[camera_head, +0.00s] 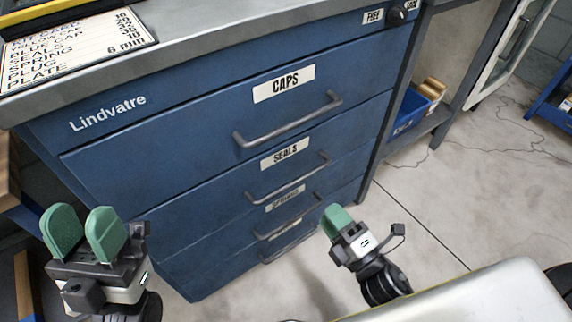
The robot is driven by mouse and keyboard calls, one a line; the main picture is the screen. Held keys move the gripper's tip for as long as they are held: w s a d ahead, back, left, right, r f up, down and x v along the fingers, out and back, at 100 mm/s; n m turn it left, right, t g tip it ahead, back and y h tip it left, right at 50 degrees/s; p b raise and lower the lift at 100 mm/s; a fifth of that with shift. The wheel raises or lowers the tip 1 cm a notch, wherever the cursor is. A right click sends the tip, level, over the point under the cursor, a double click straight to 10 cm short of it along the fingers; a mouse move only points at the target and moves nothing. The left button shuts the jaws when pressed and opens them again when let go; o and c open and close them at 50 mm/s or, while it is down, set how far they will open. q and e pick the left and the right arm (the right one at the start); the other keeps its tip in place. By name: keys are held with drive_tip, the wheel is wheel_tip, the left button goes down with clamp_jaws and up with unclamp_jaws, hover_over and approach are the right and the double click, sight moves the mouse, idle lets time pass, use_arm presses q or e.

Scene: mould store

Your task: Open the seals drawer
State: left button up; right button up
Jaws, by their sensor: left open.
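The seals drawer (225,192) is the second one down in a blue cabinet. It has a white SEALS label (284,154) and a grey bar handle (290,185). Its front looks flush with the cabinet. My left gripper (84,230) is at the lower left with its two green fingers apart and nothing between them. It is well left of the seals handle. My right gripper (336,219) is below and right of that handle, in front of the cabinet's lower right. Its green fingers overlap from this angle, so its opening is unclear. Neither gripper touches the handle.
The caps drawer (195,135) above has its own handle (290,122); a springs drawer (215,240) lies below. A knob (398,15) sits between FREE and LOCK labels, its setting unclear. A blue bin (410,108) stands on a shelf at right. Floor at right is mostly clear.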

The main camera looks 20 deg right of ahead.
sight(301, 176)
drive_tip(key=x, duration=1.1)
drive_tip(key=shift+w, duration=0.1)
drive_tip(key=shift+c, duration=0.3)
clamp_jaws()
